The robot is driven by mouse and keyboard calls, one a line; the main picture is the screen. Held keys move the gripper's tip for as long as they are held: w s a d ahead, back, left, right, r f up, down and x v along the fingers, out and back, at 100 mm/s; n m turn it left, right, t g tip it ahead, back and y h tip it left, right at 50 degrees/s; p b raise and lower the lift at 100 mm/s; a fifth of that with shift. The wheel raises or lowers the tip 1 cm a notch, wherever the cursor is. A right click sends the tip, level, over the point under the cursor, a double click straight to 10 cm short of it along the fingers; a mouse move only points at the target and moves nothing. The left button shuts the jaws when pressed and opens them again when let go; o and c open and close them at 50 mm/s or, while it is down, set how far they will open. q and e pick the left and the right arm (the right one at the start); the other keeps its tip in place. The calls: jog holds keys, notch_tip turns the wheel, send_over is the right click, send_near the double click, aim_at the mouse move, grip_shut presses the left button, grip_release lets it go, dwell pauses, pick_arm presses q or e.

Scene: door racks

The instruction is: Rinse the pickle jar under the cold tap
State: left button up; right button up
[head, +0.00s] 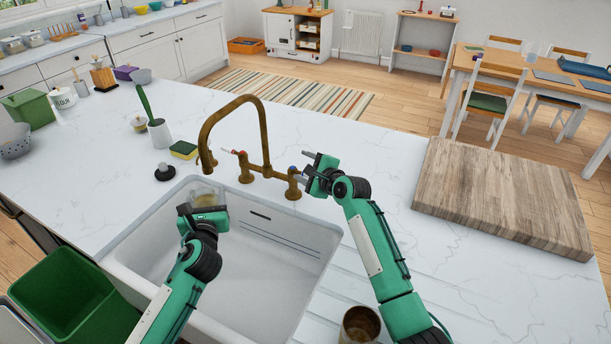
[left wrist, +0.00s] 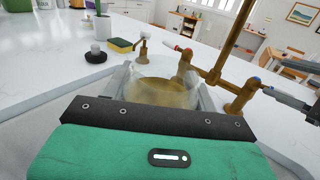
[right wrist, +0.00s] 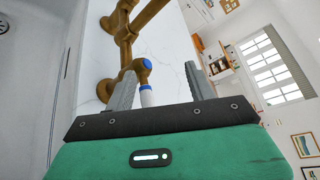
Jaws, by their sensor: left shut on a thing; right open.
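The glass pickle jar (head: 207,198) has a yellowish content at its bottom. My left gripper (head: 203,208) is shut on it and holds it in the sink, close below the spout of the brass tap (head: 262,122). The jar also shows in the left wrist view (left wrist: 165,88), its far side hidden. No water stream is clearly visible. The cold tap (head: 293,183) has a blue mark and a white lever (right wrist: 147,95). My right gripper (right wrist: 160,90) is open, with its fingers on either side of this lever; I cannot tell whether they touch it.
The red-marked hot tap (head: 243,168) is left of the cold one. The white sink (head: 262,275) lies beneath. A sponge (head: 184,150), a black plug (head: 164,172) and a brush holder (head: 159,133) stand behind it. A wooden board (head: 500,195) and a brown cup (head: 360,325) are to the right.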

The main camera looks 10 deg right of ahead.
notch_tip(320, 180, up, 6)
jog(key=shift+t, duration=0.3)
jog(key=shift+r, duration=0.25)
jog(key=c, duration=0.6)
jog(key=a+n, duration=0.1)
jog(key=w+a+r+n+g, duration=0.1)
jog(key=a+n+g, duration=0.1)
jog(key=shift+w+a+r+n, duration=0.2)
jog(key=shift+w+a+n, duration=0.1)
jog(key=shift+w+n, duration=0.1)
grip_shut()
jog(key=n+g+h, duration=0.1)
jog(key=w+f+n+g+h, duration=0.1)
jog(key=n+g, duration=0.1)
jog(key=a+f+n+g+h, duration=0.1)
jog(key=n, duration=0.1)
jog(key=shift+w+g+h, duration=0.25)
jog(key=shift+g+h, duration=0.05)
jog(key=shift+h, duration=0.1)
jog(key=d+r+n+g+h, duration=0.3)
jog(key=d+g+h, duration=0.1)
jog(key=d+h, duration=0.25)
notch_tip(320, 180, down, 10)
jog(key=s, duration=0.1)
jog(key=shift+s+d+r+y, duration=0.2)
jog(key=shift+y, duration=0.15)
